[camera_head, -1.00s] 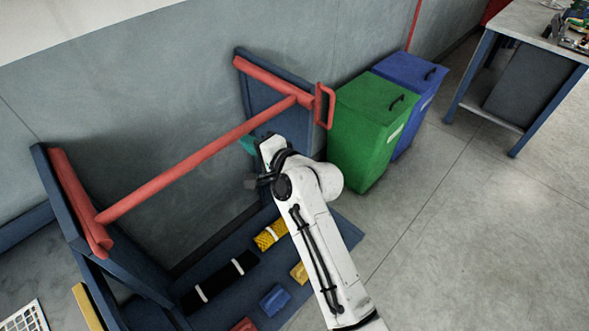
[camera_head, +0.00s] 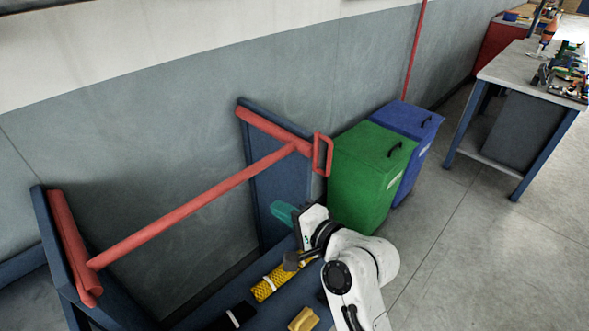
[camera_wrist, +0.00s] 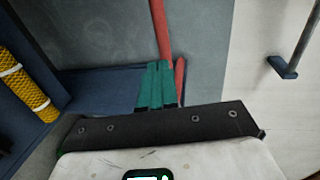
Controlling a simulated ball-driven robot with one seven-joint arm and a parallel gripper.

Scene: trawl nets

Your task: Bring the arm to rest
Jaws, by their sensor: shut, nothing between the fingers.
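My white arm (camera_head: 362,275) reaches up from the bottom of the head view. It is bent at a dark-jointed elbow or wrist, and part of it runs out of the picture. My gripper (camera_head: 281,213) has teal fingers and points left, in front of the blue end panel of the net rack. In the wrist view the teal fingers (camera_wrist: 157,82) lie together with nothing between them. A red bar (camera_wrist: 161,28) runs behind them in that view. The gripper looks apart from the rack, though exact depth is hard to tell.
A red roller bar (camera_head: 190,207) spans the blue rack. Below it lie a yellow net roll (camera_head: 271,287), a black roll (camera_head: 236,317) and a yellow bundle (camera_head: 303,320). Green (camera_head: 368,175) and blue (camera_head: 408,130) bins stand right. A workbench (camera_head: 530,72) stands farther right; floor between is clear.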

